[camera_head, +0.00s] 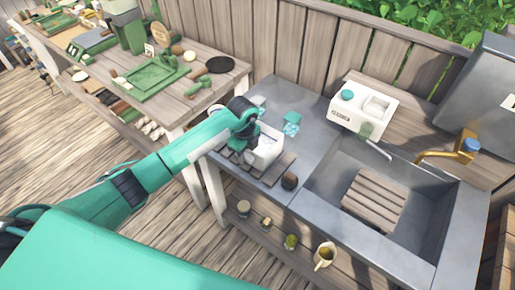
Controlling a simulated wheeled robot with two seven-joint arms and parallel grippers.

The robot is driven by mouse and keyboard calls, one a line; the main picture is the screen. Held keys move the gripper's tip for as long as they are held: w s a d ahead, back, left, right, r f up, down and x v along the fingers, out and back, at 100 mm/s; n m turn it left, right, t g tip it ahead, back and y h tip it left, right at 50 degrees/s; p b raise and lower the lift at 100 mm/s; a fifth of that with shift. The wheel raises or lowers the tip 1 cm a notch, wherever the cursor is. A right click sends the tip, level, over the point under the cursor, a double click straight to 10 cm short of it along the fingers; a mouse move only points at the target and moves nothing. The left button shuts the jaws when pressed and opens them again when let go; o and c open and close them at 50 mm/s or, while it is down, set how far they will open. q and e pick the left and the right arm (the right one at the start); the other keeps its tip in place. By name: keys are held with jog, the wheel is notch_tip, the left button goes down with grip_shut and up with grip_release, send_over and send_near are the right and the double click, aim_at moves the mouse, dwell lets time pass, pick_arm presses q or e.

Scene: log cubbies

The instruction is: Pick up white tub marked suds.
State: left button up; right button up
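A small white tub (269,151) stands on the left part of the grey sink counter, beside a dark slatted board. No writing on it can be read from here, so I cannot confirm the suds mark. My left arm reaches in from the left, and my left gripper (245,153) points down at the tub's left side. The dark wrist hides part of the tub. The fingertips are too small and covered to show whether they are apart or closed on the tub's wall. My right gripper is not in view.
A white box (346,116) with dark lettering and a teal lid stands at the back, beside the sink basin (424,205). A brass tap (456,153) is at right.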

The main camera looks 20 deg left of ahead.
pick_arm(q)
grip_shut()
jog(key=shift+r, duration=0.15)
jog(key=shift+w+r+b, duration=0.1)
jog(key=shift+r+b, duration=0.3)
jog(key=shift+r, duration=0.55)
notch_tip(320, 180, up, 18)
jog(key=b, duration=0.3)
jog(key=shift+f+b, duration=0.15)
jog(key=shift+b, duration=0.2)
